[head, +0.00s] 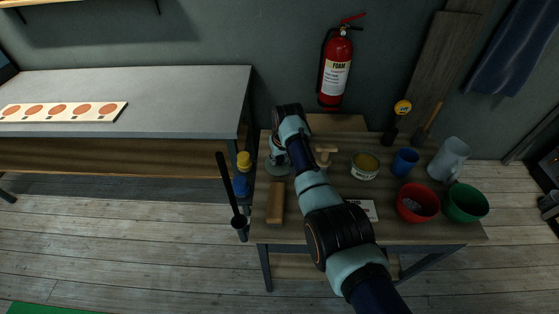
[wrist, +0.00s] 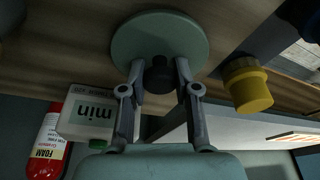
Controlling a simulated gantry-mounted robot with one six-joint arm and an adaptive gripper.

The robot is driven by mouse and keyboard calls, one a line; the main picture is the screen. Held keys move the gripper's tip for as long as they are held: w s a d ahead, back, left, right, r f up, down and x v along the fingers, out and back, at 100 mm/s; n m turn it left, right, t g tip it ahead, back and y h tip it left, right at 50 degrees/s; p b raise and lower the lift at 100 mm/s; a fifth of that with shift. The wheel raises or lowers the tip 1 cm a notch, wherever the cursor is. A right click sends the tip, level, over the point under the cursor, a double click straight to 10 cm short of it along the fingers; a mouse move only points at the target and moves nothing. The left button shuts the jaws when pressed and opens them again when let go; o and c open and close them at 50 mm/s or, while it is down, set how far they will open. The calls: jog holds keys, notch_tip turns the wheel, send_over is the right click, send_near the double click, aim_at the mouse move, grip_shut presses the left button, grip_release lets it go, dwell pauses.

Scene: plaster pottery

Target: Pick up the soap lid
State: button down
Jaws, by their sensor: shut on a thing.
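The soap lid (wrist: 160,30) is a round grey-green disc with a dark knob (wrist: 158,76) in the wrist view. My gripper (wrist: 160,68) is shut on the knob, one finger at each side. In the head view the lid (head: 274,169) shows partly below my gripper (head: 277,157), at the left back of the wooden table. My arm hides part of this area. I cannot tell whether the lid rests on something or hangs clear, and no soap container can be made out under it.
A blue bottle with a yellow cap (head: 242,176) and a black ladle (head: 229,190) are at the left table edge. A wooden block (head: 276,203) lies in front. A tin (head: 364,168), blue cup (head: 405,161), red bowl (head: 417,211) and green bowl (head: 466,204) stand right.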

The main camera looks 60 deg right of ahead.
aim_at(280, 157)
notch_tip(280, 157, up, 20)
jog(key=p, duration=0.5)
jog(key=shift+p, duration=0.35)
